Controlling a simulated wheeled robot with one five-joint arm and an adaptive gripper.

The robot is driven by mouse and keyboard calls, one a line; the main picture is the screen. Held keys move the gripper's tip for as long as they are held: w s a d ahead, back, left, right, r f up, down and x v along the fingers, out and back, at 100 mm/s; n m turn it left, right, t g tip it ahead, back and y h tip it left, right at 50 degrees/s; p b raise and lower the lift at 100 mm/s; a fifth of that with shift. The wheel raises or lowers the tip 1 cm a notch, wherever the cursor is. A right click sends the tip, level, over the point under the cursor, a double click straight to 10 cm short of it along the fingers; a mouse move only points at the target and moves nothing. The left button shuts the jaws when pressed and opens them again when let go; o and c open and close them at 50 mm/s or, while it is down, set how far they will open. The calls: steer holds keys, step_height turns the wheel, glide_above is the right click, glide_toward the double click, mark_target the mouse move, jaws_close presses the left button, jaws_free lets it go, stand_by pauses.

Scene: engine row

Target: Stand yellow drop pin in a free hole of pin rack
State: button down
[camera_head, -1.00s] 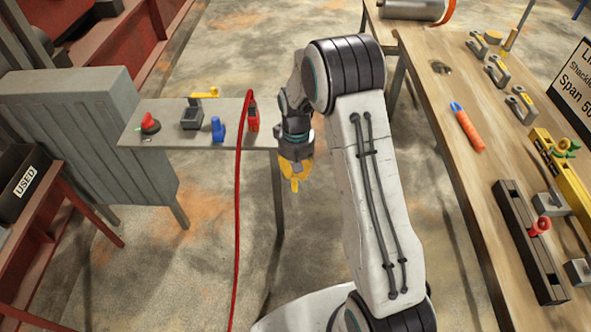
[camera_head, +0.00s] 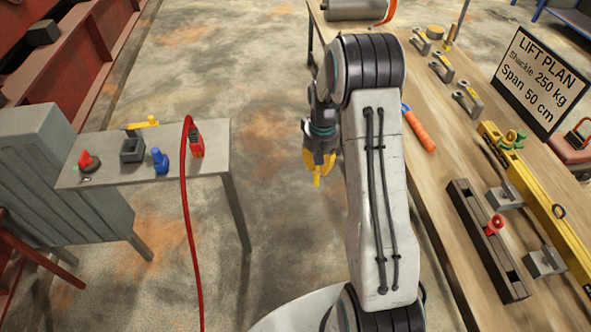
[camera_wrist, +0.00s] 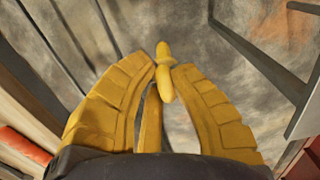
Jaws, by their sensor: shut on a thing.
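My gripper (camera_head: 319,166) hangs over the open floor between the small grey table and the wooden bench. Its yellow fingers are shut on the yellow drop pin (camera_wrist: 163,76), whose collar and rounded end show between the fingertips in the wrist view. In the head view the pin (camera_head: 317,181) blends with the yellow fingers and points down. A long dark block with square openings, which looks like the pin rack (camera_head: 470,208), lies on the wooden bench to the right. A red-headed piece (camera_head: 495,224) sits at its middle. My gripper is well apart from it.
The wooden bench (camera_head: 450,150) also carries an orange tool with a blue end (camera_head: 418,128), several metal shackles, a yellow beam (camera_head: 535,185) and a lift plan sign (camera_head: 541,78). The grey table (camera_head: 110,181) at left holds small parts; a red cable (camera_head: 187,230) hangs before it.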

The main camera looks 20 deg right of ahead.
steer(key=s+d+r+m, duration=0.25)
steer(key=s+d, duration=0.35)
steer(key=d, duration=0.4)
steer(key=s+d+r+m+p, duration=0.15)
steer(key=s+d+m, duration=0.25)
steer(key=s+d, duration=0.4)
steer(key=s+d+r+m, duration=0.3)
steer(key=s+d, duration=0.2)
steer(key=d, duration=0.6)
steer(key=s+d+r+m, duration=0.2)
steer(key=s+d, duration=0.1)
steer(key=s, duration=0.5)
steer(key=s+d+r+m, duration=0.2)
steer(key=s+d, duration=0.2)
steer(key=s, duration=0.4)
steer(key=s+a+r+n, duration=0.1)
steer(key=s+r, duration=0.3)
steer(key=s, duration=0.7)
steer(key=shift+w+a+r+n+y+p, duration=0.15)
steer(key=shift+a+n, duration=0.75)
steer(key=shift+n, duration=1.2)
steer(key=shift+s+a+r+n+y+p, duration=0.15)
steer(key=shift+a+n, duration=0.7)
steer(key=shift+n, duration=1.2)
steer(key=shift+w+a+r+n+p, duration=0.2)
steer(key=shift+a+n, duration=0.7)
steer(key=shift+n, duration=1.2)
steer(key=shift+s+b, duration=0.15)
steer(key=shift+b, duration=0.55)
